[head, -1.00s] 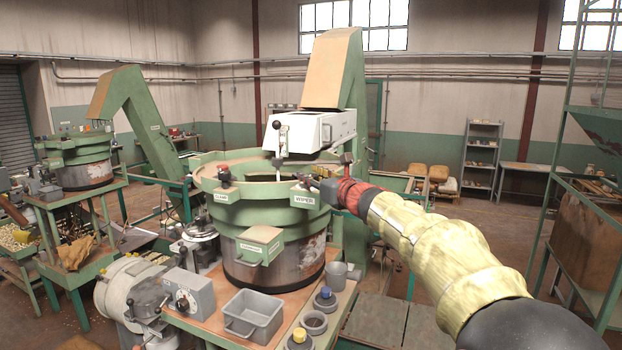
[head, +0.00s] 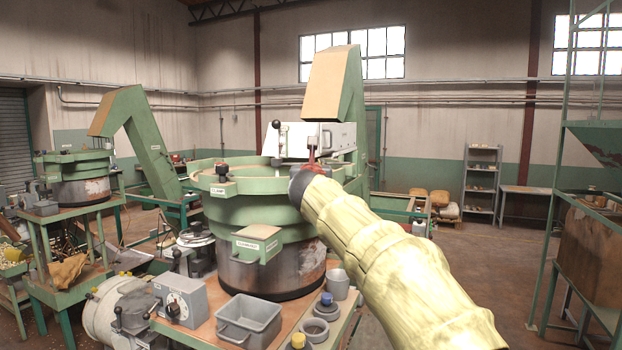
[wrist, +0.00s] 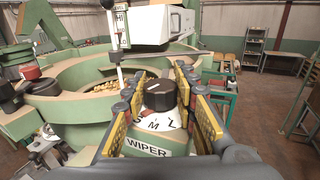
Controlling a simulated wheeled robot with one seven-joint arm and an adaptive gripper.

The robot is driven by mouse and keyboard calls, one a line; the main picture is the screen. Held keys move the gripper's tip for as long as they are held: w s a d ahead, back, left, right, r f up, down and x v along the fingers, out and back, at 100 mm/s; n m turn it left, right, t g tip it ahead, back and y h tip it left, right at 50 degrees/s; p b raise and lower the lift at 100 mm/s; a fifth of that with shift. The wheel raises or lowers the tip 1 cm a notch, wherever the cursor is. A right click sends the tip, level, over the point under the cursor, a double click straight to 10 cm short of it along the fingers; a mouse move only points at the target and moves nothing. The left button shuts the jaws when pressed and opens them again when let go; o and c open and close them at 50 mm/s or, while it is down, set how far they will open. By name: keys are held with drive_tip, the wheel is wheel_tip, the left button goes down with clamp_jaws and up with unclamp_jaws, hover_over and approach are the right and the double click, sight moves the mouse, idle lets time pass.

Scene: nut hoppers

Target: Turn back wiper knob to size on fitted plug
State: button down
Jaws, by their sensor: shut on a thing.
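The wiper knob (wrist: 158,95) is a black round knob on a white dial (wrist: 165,120) lettered S, M and L, above a WIPER label (wrist: 147,148) in the wrist view. My gripper (wrist: 159,84) is shut on the knob, with a yellow-padded finger on either side. The knob's pointer is not readable. In the head view my gripper (head: 313,158) is seen end-on past my arm, which hides the knob and label. A red part (wrist: 29,72) shows at the bowl's left in the wrist view; I cannot tell whether it is the fitted plug.
The green bowl (head: 262,207) carries a black CLAMP knob (head: 221,170). A grey bin (head: 248,322), blue-capped plug (head: 326,301) and yellow-capped plug (head: 298,341) stand on the bench.

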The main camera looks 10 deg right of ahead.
drive_tip(key=shift+m+h, duration=0.3)
drive_tip(key=shift+h, duration=0.2)
drive_tip(key=c, duration=1.5)
unclamp_jaws()
drive_tip(key=shift+o, duration=0.5)
drive_tip(key=shift+s, duration=0.1)
drive_tip(key=v, duration=1.1)
drive_tip(key=shift+s+a, duration=0.2)
drive_tip(key=shift+s, duration=0.15)
drive_tip(key=shift+r, duration=0.15)
